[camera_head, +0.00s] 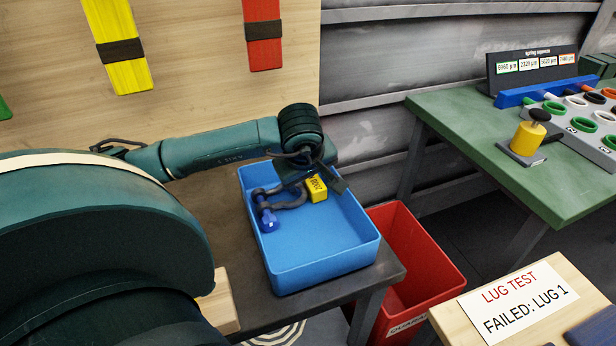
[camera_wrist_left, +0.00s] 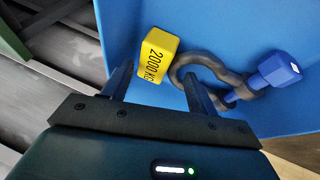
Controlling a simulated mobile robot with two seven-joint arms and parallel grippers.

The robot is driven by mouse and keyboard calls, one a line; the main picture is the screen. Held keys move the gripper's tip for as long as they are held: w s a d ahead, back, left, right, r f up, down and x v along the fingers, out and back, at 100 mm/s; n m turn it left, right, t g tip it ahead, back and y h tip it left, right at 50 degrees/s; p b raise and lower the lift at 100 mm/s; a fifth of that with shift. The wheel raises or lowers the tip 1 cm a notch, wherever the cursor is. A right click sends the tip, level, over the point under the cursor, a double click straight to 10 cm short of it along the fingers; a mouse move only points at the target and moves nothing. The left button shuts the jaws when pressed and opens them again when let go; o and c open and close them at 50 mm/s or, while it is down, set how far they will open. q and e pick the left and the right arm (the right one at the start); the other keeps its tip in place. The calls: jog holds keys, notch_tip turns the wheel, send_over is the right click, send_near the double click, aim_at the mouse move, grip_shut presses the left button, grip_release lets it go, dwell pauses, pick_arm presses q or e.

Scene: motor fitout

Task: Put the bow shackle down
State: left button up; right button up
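The bow shackle (camera_head: 291,200) is dark grey with a blue pin. It lies in the blue tray (camera_head: 325,277), near the tray's left side, and a yellow block marked 2000KG (camera_head: 317,190) is at its bow. In the left wrist view the shackle (camera_wrist_left: 233,78) and yellow block (camera_wrist_left: 155,55) show against the blue tray floor. My left gripper (camera_head: 318,178) is over the tray's far part. Its fingers (camera_wrist_left: 157,88) are apart with nothing clamped between them; the right-hand finger overlaps the bow's edge in the picture. Whether it touches is unclear. My right gripper is out of view.
The tray stands on a dark table (camera_head: 243,282). A red bin (camera_head: 425,255) is on the floor to its right. A green table (camera_head: 480,135) holds gauges and a yellow cylinder (camera_head: 527,138). A "LUG TEST" sign (camera_head: 518,300) lies on a wooden surface at front right.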

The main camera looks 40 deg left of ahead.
pick_arm(q)
jog(key=shift+r, duration=0.1)
jog(key=shift+r+p, duration=0.2)
jog(key=shift+p, duration=0.1)
jog(key=v, duration=1.1)
jog(key=shift+s+r, duration=0.15)
jog(key=shift+r, duration=0.25)
